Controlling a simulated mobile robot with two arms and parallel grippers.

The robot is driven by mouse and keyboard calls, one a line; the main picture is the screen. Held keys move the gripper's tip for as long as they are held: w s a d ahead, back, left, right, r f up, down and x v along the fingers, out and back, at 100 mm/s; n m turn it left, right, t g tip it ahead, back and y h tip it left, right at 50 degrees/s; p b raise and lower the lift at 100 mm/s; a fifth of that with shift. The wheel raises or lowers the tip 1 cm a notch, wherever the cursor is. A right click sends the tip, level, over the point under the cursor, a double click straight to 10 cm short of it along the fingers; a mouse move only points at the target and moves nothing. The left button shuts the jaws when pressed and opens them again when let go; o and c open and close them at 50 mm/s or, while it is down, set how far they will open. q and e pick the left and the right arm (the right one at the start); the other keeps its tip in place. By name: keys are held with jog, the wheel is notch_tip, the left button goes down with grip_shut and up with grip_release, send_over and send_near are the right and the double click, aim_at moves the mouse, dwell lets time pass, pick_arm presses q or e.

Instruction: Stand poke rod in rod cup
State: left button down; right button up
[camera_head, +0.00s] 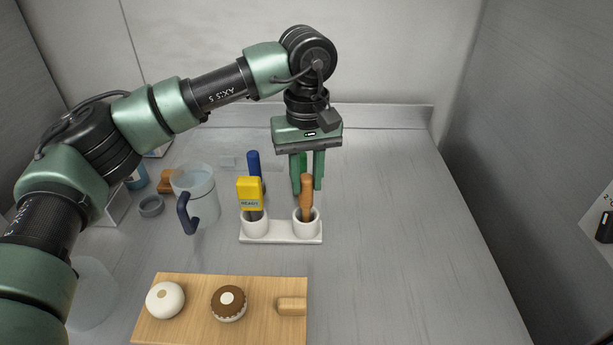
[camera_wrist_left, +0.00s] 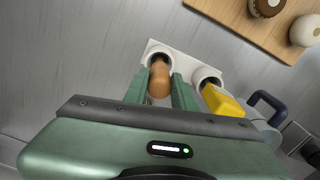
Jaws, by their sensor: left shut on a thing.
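The poke rod, a brown rod (camera_head: 306,190), stands about upright with its lower end at or inside the mouth of the right-hand white rod cup (camera_head: 306,228). In the left wrist view the rod (camera_wrist_left: 159,80) is seen end-on between the green fingers, in front of the cup opening. My left gripper (camera_head: 308,182) comes down from above and is shut on the rod's upper part. The rod's bottom tip is hidden by the cup wall. My right gripper is not in view.
A clear jug (camera_head: 203,200) stands to the left. A wooden board (camera_head: 265,325) with round items lies in front. The counter's right side (camera_head: 420,230) is clear.

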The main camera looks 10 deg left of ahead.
pick_arm(q)
jog(key=shift+f+b, duration=0.45)
jog(key=shift+f, duration=0.25)
grip_release()
jog(key=shift+r, duration=0.2)
jog(key=shift+r+p, duration=2.95)
jog(key=shift+r, duration=1.45)
